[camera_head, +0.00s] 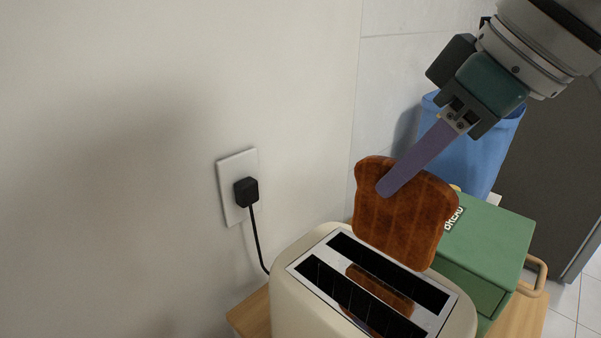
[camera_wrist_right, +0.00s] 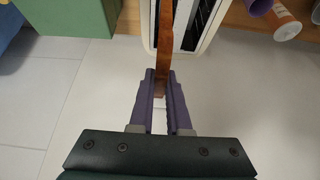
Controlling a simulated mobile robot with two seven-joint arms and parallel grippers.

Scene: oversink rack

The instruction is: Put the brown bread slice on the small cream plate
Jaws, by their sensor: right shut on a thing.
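The brown bread slice (camera_head: 405,218) is toasted and hangs upright just above the cream toaster's slots in the head view. My right gripper (camera_head: 388,186) is shut on it, with a purple finger flat across its upper face. In the right wrist view the slice (camera_wrist_right: 165,50) is seen edge-on between the purple fingers of my right gripper (camera_wrist_right: 160,92). The toaster (camera_head: 290,305) has two dark slots in a shiny top, and the slice reflects in it. The small cream plate is not in view. My left gripper is not in view.
A green bread box (camera_head: 490,235) with a wooden handle stands right of the toaster on a wooden top (camera_head: 250,315). A blue bin (camera_head: 470,155) is behind. A wall outlet (camera_head: 233,172) holds a black plug with a cord.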

